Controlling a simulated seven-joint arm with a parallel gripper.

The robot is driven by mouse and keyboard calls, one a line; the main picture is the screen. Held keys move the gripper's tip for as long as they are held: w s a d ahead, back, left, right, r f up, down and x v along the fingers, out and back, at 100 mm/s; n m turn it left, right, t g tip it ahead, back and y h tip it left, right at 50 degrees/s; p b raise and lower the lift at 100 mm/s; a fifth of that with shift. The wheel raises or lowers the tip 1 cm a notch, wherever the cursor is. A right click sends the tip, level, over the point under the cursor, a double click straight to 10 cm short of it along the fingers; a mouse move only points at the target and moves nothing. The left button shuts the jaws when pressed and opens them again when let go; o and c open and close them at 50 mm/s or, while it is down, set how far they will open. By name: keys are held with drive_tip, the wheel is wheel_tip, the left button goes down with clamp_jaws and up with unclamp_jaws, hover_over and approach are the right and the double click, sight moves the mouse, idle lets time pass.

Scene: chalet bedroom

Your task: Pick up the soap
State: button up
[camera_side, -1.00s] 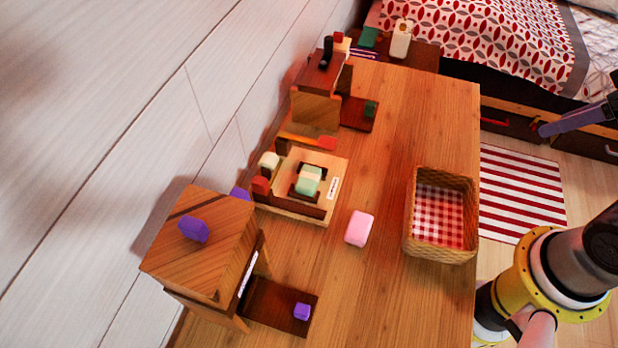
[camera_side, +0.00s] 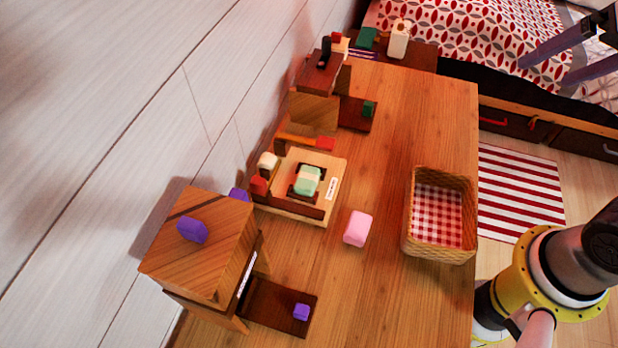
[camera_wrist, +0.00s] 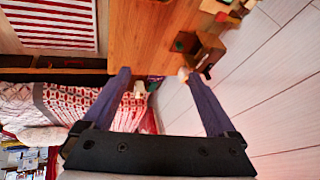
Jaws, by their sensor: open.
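A pink rounded bar (camera_side: 358,228), which looks like the soap, lies flat on the wooden table (camera_side: 400,110), between a toy-like wooden tray and a wicker basket. I cannot make it out in the wrist view. My gripper (camera_side: 545,71) is at the top right of the side view, over the bed side and well away from the bar. In the wrist view my gripper (camera_wrist: 156,74) shows two long purple fingers spread wide, with nothing held between them.
The wicker basket (camera_side: 409,215) with checked lining stands right of the bar. The wooden tray (camera_side: 325,205) holds a mint-green block (camera_side: 307,180). Wooden box units (camera_side: 205,240) line the wall side, one with a small purple cube (camera_side: 301,312). Bare table lies around the bar.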

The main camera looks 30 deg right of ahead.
drive_tip(key=w+a+r+m+g, duration=0.1)
drive_tip(key=w+a+m, duration=0.1)
drive_tip(key=w, duration=0.3)
drive_tip(key=w+a+r+m, duration=0.1)
drive_tip(key=w+a, duration=0.2)
drive_tip(key=w, duration=0.2)
drive_tip(key=g, duration=0.4)
hover_over(307, 177)
drive_tip(key=s, duration=0.1)
drive_tip(key=shift+n+h, duration=0.4)
drive_tip(key=f, duration=3)
drive_tip(key=shift+s+a, duration=0.15)
drive_tip(key=shift+a, duration=0.25)
drive_tip(key=shift+w+d+f, duration=0.1)
drive_tip(key=shift+w+f, duration=0.1)
drive_tip(key=shift+f, duration=0.7)
drive_tip(key=shift+w+d+f, duration=0.15)
drive_tip(key=shift+w+f, duration=0.05)
drive_tip(key=shift+f, duration=0.7)
drive_tip(key=shift+w+d+f, duration=0.1)
drive_tip(key=shift+w+f, duration=0.1)
drive_tip(key=shift+f, duration=0.7)
clamp_jaws()
drive_tip(key=shift+r, duration=0.1)
